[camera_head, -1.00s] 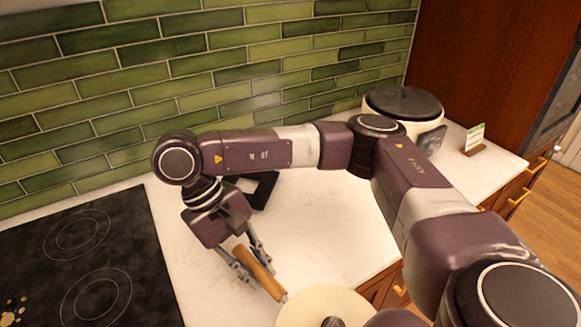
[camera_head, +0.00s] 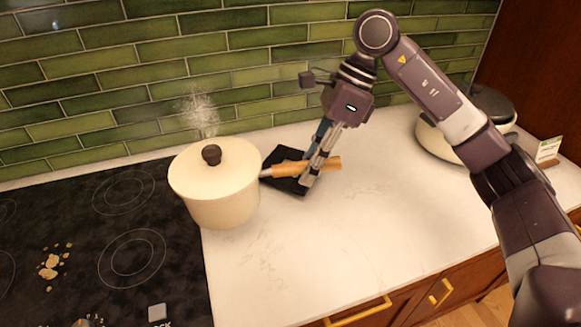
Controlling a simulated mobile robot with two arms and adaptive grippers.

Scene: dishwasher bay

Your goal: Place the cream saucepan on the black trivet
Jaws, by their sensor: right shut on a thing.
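The cream saucepan (camera_head: 213,205) has its lid on, with a dark knob and a wooden handle (camera_head: 330,163) pointing right. My right gripper (camera_head: 312,172) is shut on this handle and reaches down from the upper right. The black trivet (camera_head: 285,184) lies on the counter near the back wall, right of the pan body. The handle and my gripper pass in front of the trivet and hide part of it. The pan looks upright beside the trivet, near the hob's right edge. Whether its base touches the counter is hard to tell. My left gripper is not in view.
A black hob (camera_head: 125,220) fills the left, with beige bits on it. White steam shows above the pan. A cream pot with a dark lid (camera_head: 440,142) and a small card (camera_head: 547,150) stand at the right. The front counter (camera_head: 360,240) is clear.

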